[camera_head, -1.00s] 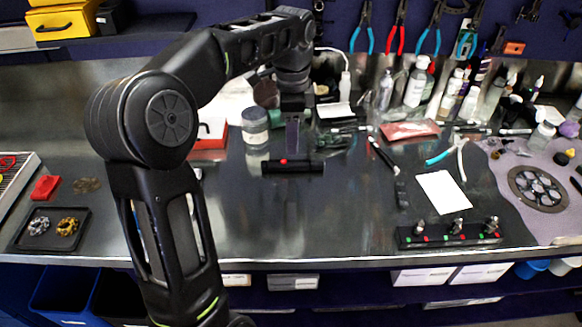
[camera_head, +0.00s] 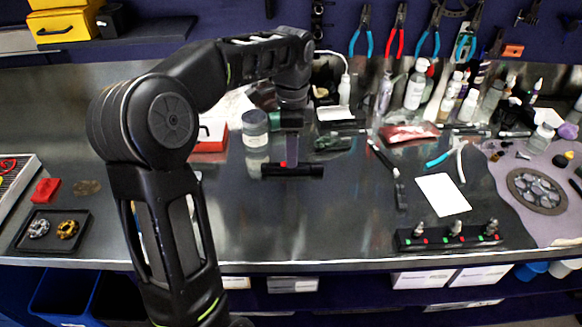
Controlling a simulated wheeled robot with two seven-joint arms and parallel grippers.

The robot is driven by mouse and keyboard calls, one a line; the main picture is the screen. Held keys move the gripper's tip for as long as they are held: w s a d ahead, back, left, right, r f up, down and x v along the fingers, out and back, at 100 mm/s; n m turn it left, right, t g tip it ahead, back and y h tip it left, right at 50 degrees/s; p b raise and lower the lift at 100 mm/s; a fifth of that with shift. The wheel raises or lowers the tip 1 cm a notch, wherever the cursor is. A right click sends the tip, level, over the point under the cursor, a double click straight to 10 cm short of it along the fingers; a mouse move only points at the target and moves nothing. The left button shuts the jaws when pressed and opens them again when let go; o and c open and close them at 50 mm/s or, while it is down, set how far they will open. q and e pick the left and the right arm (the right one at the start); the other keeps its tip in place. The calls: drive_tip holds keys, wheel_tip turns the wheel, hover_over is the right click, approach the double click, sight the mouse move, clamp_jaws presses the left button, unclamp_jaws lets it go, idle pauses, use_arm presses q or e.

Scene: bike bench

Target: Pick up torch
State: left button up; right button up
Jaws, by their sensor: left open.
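The torch (camera_head: 308,170), a short black cylinder with a small red spot near its middle, lies sideways on the metal bench. My left gripper (camera_head: 291,158) points down over the middle of the torch. It is open, and its fingers are seen nearly edge-on, reaching down to the torch's upper edge. I cannot tell whether they touch it. The finger partly covers the torch's middle. My right gripper is not in view.
A grey-lidded jar (camera_head: 255,130) and a red box (camera_head: 211,138) stand left of the torch. A white card (camera_head: 443,194) and a black holder (camera_head: 450,237) lie to the right. Bottles crowd the back right. The bench in front of the torch is clear.

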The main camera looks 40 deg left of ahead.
use_arm(q)
wheel_tip(320, 180, down, 5)
drive_tip(key=shift+r+p, duration=0.1)
drive_tip(key=shift+p, duration=0.25)
drive_tip(key=shift+s, duration=0.1)
idle(0.3)
clamp_jaws()
idle(0.4)
